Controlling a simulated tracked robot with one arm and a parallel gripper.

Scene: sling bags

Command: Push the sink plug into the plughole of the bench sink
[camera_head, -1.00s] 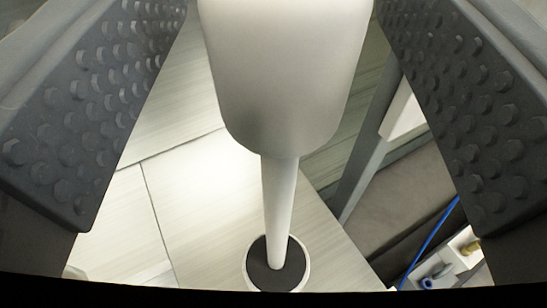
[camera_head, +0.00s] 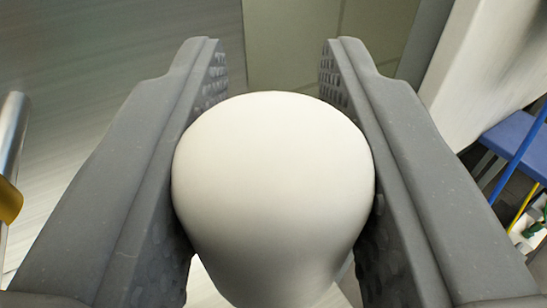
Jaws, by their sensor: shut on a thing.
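The sink plug shows as a smooth, rounded white handle (camera_head: 273,190) in the middle of the head view. My gripper (camera_head: 273,60) has its two dark, studded fingers shut on this handle, one on each side. The fingertips reach past the top of the handle. The handle's lower end runs out of the bottom of the picture, and the stem and base of the plug are out of sight. No sink or plughole can be made out.
A metal tube (camera_head: 10,150) with a yellow piece (camera_head: 10,200) stands at the left edge. At the right are a pale panel (camera_head: 480,70), a blue surface (camera_head: 515,137) and blue and yellow cables. Pale, grained surface shows at upper left.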

